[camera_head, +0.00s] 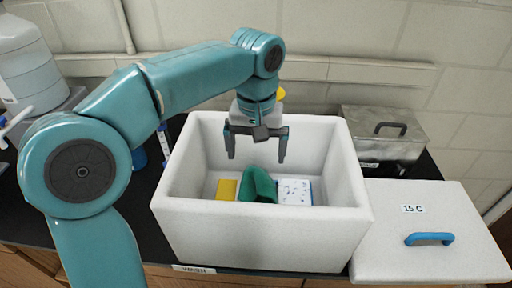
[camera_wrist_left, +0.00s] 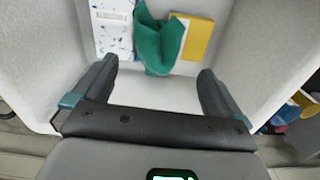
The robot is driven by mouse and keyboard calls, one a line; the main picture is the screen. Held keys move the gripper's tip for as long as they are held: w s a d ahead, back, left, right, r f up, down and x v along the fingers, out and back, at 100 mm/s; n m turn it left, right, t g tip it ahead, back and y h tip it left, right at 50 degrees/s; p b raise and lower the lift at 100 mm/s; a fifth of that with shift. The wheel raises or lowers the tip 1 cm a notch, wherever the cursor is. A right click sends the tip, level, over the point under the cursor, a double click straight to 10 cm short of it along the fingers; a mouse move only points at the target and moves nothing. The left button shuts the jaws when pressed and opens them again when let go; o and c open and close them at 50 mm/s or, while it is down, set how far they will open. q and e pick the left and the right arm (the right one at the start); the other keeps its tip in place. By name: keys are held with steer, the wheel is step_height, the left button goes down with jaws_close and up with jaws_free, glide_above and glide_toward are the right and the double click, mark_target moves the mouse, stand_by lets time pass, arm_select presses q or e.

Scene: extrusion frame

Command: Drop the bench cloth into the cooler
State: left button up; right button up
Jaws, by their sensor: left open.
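The cooler (camera_head: 262,238) is an open white foam box standing on the dark bench; its inner wall also shows in the left wrist view (camera_wrist_left: 262,50). The bench cloth (camera_head: 257,187) is green and crumpled, and lies inside the cooler between a yellow block and a white patterned box. It also shows in the left wrist view (camera_wrist_left: 158,45). My left gripper (camera_head: 257,157) is open and empty, pointing down inside the cooler's opening above the cloth. In the left wrist view its two fingers (camera_wrist_left: 155,85) are wide apart, with the cloth beyond them. My right gripper is not in view.
In the cooler lie a yellow block (camera_head: 226,190) and a white box with blue marks (camera_head: 295,191). The white lid (camera_head: 430,258) with a blue handle lies at the right. A metal box (camera_head: 385,148) stands behind it. A large bottle (camera_head: 24,65) stands at the far left.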

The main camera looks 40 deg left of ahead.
arm_select(q)
step_height(320, 180, up, 6)
steer(key=p, duration=0.5)
steer(key=shift+f, duration=0.25)
step_height(320, 180, up, 12)
stand_by(0.3)
steer(key=shift+s, duration=0.1)
stand_by(0.4)
